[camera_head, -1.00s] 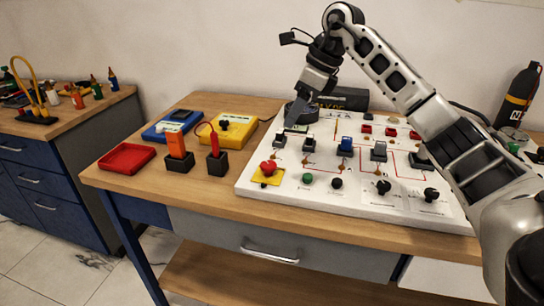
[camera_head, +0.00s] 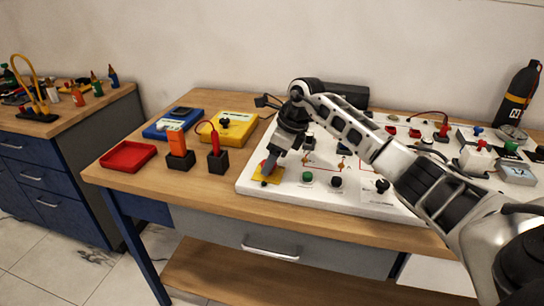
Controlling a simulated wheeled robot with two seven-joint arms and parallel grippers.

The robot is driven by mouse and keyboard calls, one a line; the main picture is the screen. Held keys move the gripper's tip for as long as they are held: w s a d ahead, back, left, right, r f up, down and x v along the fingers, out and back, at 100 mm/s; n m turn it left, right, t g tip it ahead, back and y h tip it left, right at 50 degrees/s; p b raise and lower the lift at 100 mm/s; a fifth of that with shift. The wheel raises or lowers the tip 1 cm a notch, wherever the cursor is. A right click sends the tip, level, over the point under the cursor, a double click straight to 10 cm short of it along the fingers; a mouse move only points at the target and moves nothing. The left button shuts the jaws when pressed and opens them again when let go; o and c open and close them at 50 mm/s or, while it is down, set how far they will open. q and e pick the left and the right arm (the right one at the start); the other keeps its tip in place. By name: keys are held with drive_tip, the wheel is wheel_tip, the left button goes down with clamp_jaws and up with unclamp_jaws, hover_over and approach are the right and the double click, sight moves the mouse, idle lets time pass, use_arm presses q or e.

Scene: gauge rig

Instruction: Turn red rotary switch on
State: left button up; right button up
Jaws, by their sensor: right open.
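The white switch board (camera_head: 330,203) lies on the wooden table. At its front left corner is a yellow plate (camera_head: 260,181), which carries the red rotary switch (camera_head: 263,165). Only a sliver of the red knob shows, because my right gripper (camera_head: 268,168) covers most of it. My right gripper is open and points down at the red switch from above. I cannot tell whether its fingers touch the knob. My left gripper is not in view.
A green button (camera_head: 307,177) and black knobs (camera_head: 336,182) stand to the right along the front edge. Left of the board are a red tray (camera_head: 127,157), a yellow box (camera_head: 228,129), a blue meter (camera_head: 174,124) and black holders with an orange piece (camera_head: 177,142) and a red probe (camera_head: 215,140).

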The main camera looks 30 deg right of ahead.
drive_tip(key=shift+f, duration=0.15)
drive_tip(key=c, duration=1)
